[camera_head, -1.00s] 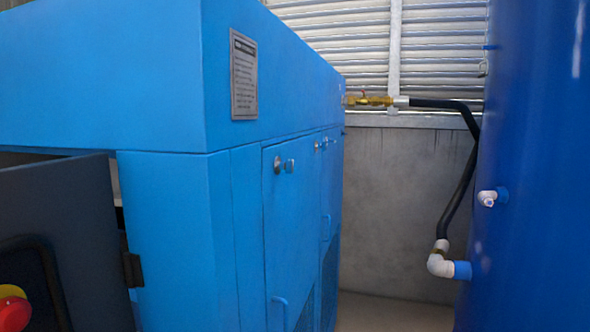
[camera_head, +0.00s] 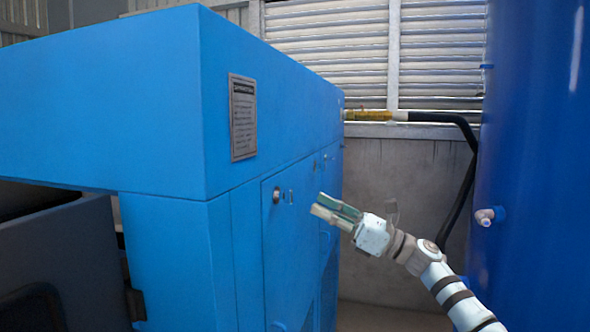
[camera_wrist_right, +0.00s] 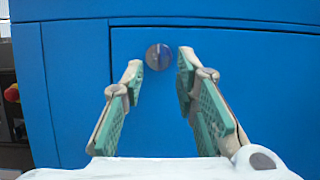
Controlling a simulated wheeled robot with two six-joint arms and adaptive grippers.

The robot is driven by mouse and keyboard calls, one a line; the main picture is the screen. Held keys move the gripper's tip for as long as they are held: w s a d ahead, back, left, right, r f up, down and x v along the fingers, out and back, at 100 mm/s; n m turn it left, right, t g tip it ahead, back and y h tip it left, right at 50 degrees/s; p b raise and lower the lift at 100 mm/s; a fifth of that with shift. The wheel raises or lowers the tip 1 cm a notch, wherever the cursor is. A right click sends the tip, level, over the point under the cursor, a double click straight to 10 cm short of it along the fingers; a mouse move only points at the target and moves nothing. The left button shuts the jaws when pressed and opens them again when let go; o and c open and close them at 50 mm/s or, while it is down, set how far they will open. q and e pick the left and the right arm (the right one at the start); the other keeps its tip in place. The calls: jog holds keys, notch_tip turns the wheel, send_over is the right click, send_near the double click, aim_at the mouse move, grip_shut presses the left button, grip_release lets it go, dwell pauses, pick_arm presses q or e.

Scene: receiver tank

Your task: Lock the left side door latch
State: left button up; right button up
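The left side door (camera_head: 285,258) is a blue panel on the compressor cabinet and looks closed. Its latch (camera_head: 276,195) is a small round metal disc near the door's upper left corner. In the right wrist view the latch (camera_wrist_right: 159,56) shows between and beyond my fingertips. My right gripper (camera_head: 319,204) is open and empty, with its green-padded fingers pointing at the door. It appears slightly right of the latch in the head view, apart from it. In the right wrist view the gripper (camera_wrist_right: 160,68) has a finger on each side of the latch. My left gripper is not in view.
A second blue side door (camera_head: 328,240) lies farther back. A dark open panel (camera_head: 65,250) stands at the left. A blue tank (camera_head: 535,150) with a pipe stub (camera_head: 485,217) and black hose (camera_head: 455,119) borders the aisle on the right.

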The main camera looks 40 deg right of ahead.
pick_arm(q)
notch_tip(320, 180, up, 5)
jog(key=p, duration=0.2)
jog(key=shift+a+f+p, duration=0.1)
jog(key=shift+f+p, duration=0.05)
jog(key=shift+p, duration=0.2)
pick_arm(e)
jog(key=x, duration=0.7)
jog(key=shift+w+a, duration=0.15)
jog(key=shift+c, duration=0.3)
grip_shut()
